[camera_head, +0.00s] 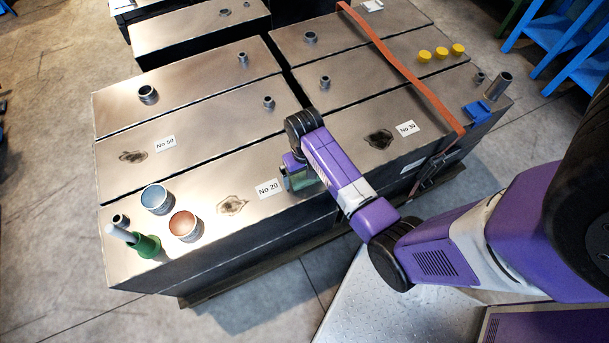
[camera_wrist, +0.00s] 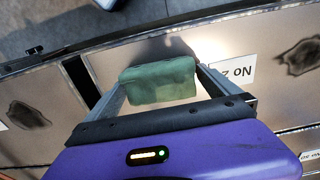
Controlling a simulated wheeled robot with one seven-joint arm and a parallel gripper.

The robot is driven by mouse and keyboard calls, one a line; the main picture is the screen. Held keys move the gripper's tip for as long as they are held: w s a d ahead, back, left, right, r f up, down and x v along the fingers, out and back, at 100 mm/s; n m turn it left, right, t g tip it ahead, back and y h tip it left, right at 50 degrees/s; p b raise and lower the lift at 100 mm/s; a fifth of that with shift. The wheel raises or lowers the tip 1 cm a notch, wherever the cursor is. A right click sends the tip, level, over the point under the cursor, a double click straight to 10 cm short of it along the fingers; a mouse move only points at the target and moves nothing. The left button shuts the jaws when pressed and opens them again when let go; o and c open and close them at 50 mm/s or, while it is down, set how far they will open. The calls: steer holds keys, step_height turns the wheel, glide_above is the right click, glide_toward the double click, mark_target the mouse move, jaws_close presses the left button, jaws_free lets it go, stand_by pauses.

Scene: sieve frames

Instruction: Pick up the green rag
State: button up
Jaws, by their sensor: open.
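The green rag (camera_wrist: 158,82) is a folded, rounded block on the metal top of a dark box beside the "No 20" label. In the wrist view it lies between the two fingers of my gripper (camera_wrist: 161,72), which is open. In the head view my gripper (camera_head: 294,172) is over the box's near edge. There the rag (camera_head: 299,182) shows only in part beneath it. I cannot tell whether the fingers touch the rag.
A white "No 20" label (camera_head: 269,188) lies beside my gripper. A green holder (camera_head: 147,246), a blue-grey cup (camera_head: 157,199) and a copper-topped cup (camera_head: 185,226) stand at the left corner. An orange strap (camera_head: 405,72) crosses the right boxes. Yellow caps (camera_head: 441,53) lie beyond it.

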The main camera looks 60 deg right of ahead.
mark_target(304, 173)
steer(key=c, duration=1.2)
steer(key=shift+r, duration=0.15)
steer(key=shift+r+p, duration=2.75)
steer(key=shift+r, duration=7.15)
